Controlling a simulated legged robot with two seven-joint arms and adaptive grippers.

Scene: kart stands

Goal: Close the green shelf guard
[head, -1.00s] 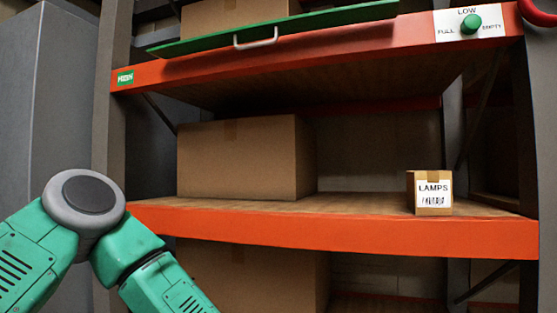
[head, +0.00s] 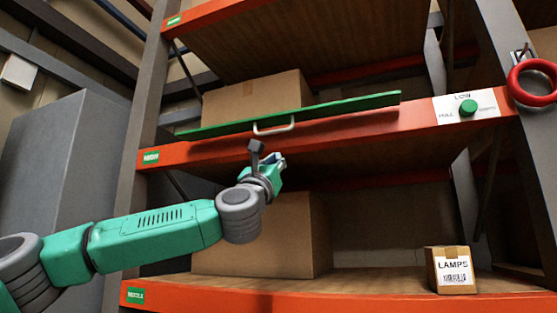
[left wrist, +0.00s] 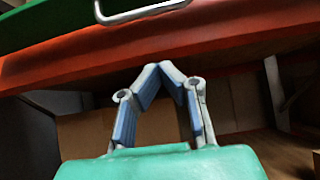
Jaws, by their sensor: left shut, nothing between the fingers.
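The green shelf guard (head: 345,106) is a long thin panel at the front of the upper orange shelf, seen nearly edge-on from below. It slants up to the right, and a pale bar handle (head: 273,130) is on its near side. In the left wrist view the guard (left wrist: 50,22) and its handle (left wrist: 140,14) cross the top edge. My left gripper (head: 272,160) is just below the handle, in front of the orange beam, apart from both. Its blue-padded fingers (left wrist: 159,68) meet at the tips with nothing between them. My right gripper is not in view.
The orange beam (head: 330,140) runs under the guard, with a box (head: 250,100) behind it. A white dial plate with a green knob (head: 467,108) and a red ring (head: 533,83) are at right. Below are a large box (head: 290,230) and a LAMPS box (head: 451,270).

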